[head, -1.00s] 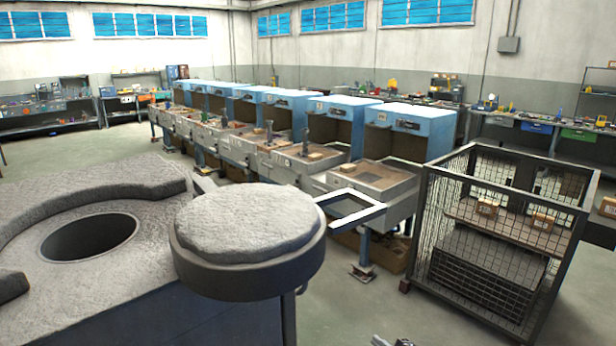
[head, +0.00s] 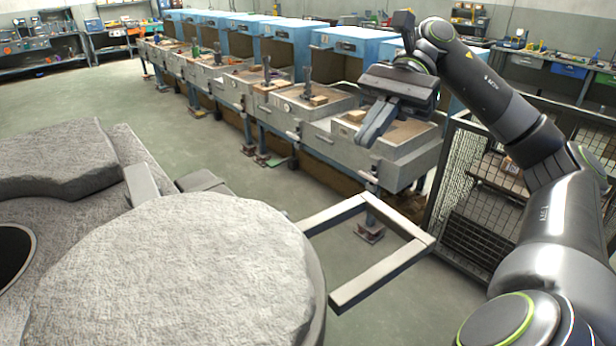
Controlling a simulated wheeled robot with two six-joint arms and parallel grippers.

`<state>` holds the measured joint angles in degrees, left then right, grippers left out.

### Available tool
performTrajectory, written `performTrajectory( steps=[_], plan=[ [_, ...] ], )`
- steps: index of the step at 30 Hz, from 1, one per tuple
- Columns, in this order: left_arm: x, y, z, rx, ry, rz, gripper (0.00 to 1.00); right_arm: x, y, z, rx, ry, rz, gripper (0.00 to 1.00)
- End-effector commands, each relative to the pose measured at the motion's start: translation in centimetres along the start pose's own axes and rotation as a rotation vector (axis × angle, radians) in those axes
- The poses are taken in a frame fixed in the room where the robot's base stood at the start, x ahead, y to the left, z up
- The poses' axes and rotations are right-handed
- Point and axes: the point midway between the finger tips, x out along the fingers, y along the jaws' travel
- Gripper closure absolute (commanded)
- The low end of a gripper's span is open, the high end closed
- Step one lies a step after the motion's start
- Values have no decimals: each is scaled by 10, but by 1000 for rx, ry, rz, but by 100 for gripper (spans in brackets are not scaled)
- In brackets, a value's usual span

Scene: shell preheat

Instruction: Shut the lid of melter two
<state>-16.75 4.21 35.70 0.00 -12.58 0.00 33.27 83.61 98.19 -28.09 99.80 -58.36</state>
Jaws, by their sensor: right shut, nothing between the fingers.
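The melter's round lid (head: 175,280) fills the lower left, with a rough grey top and a dark rim. A rectangular metal handle frame (head: 385,268) sticks out from its right side. The lid is swung aside from the melter's dark round opening (head: 12,262), which is cut off at the left edge and uncovered. My right gripper (head: 366,135) is shut and empty, up and to the right of the lid, in the air above the handle and apart from it. No number shows on the melter. My left gripper is out of view.
A row of blue-hooded workstations (head: 345,45) with sand-coloured trays runs across the back. A wire cage cart (head: 462,190) stands at the right, partly behind my right arm. Open floor (head: 400,308) lies below and around the handle frame.

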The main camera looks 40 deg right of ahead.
Motion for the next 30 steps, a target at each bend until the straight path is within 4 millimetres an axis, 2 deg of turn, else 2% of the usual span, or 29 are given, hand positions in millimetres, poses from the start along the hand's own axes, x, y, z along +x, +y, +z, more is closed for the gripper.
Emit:
performTrajectory(
  steps=[5, 9, 20, 24, 30],
  plan=[
    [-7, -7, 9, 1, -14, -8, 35, 14, 1, 1, 1, 4, 5, 100],
    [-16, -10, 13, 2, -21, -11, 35, 36, 1, 2, 2, 1, 6, 100],
    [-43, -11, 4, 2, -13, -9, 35, 101, 1, 6, -3, -6, 4, 100],
    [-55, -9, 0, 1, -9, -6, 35, 115, 0, 15, -3, -6, 2, 100],
    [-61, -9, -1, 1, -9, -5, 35, 128, 0, 20, 0, -4, 1, 100]
  ],
)
